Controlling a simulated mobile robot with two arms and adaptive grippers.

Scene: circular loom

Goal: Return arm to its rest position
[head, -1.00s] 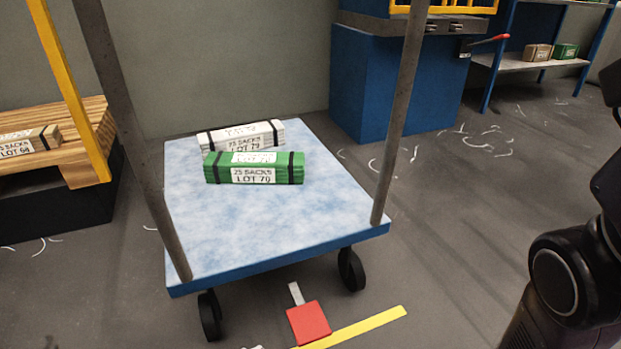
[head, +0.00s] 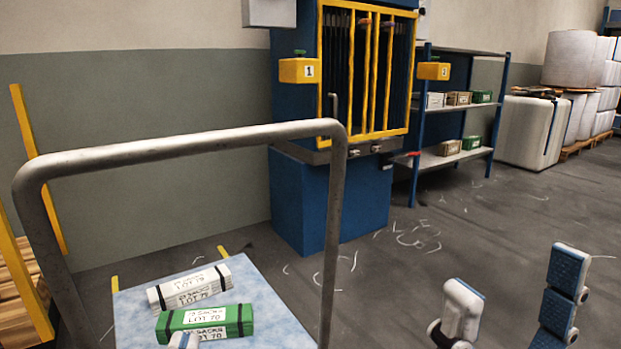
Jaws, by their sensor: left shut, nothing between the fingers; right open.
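The green bundle (head: 240,320) marked LOT 70 and the white bundle (head: 190,286) marked LOT 79 lie side by side on the cart deck (head: 270,290).
The cart's grey tubular handle (head: 190,148) arches across the left. Behind it stands a blue machine (head: 330,205) with a yellow barred guard. A blue shelf rack (head: 455,160) holds small bundles. Wrapped bales (head: 535,130) are at the far right. Floor at right is clear apart from white scraps.

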